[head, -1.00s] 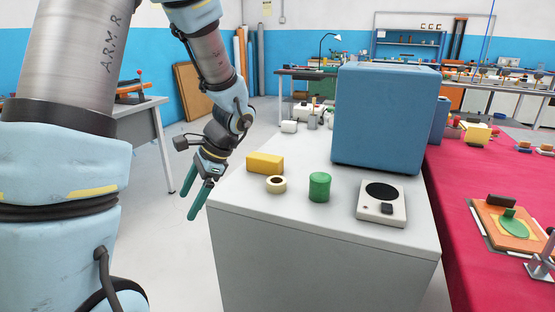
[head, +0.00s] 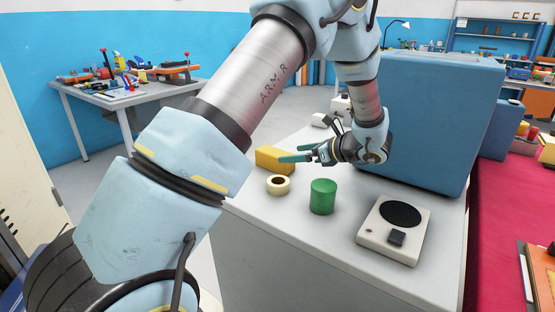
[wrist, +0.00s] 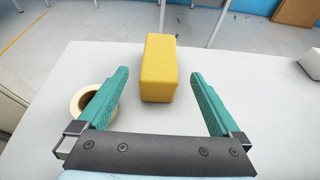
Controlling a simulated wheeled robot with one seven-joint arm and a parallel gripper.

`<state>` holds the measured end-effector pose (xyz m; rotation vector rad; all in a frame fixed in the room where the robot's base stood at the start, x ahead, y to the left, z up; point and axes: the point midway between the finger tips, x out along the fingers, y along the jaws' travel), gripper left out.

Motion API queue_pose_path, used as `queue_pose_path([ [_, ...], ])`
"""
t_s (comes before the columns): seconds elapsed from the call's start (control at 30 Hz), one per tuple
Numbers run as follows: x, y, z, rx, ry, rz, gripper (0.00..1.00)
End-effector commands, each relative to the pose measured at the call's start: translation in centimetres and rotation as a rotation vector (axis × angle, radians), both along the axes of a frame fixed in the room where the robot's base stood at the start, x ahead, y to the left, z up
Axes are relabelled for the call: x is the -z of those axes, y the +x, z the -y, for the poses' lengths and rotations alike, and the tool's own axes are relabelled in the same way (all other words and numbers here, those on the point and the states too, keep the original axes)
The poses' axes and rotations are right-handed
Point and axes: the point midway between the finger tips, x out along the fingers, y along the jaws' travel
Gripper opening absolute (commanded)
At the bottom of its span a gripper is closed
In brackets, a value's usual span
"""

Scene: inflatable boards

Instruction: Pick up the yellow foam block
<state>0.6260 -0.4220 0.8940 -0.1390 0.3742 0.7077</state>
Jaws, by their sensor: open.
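The yellow foam block (head: 274,160) lies on the white cabinet top (head: 335,230), near its left edge. In the wrist view the block (wrist: 159,68) stands upright in the picture, ahead of and between my gripper's two green fingers (wrist: 163,92). The fingers are wide apart with nothing held. In the head view my gripper (head: 290,154) points left, with its fingertips close to the block's right end and partly in front of it.
A cream tape roll (head: 278,185) lies just in front of the block, close to the left finger in the wrist view (wrist: 95,102). A green cylinder (head: 323,197) and a white scale-like device (head: 394,230) stand nearer. A large blue box (head: 425,120) stands behind my gripper.

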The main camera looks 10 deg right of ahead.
Motion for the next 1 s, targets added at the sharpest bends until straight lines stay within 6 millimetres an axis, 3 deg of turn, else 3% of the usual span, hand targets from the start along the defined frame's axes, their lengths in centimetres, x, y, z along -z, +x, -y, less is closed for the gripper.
queue_pose_path([
  [0.67,3.0,5.6,-4.9,-0.004,-0.002,-0.001,1.00],
  [0.97,3.3,5.9,-5.1,-0.002,-0.003,0.000,1.00],
  [1.0,3.3,5.9,-5.1,-0.002,-0.003,0.000,0.97],
])
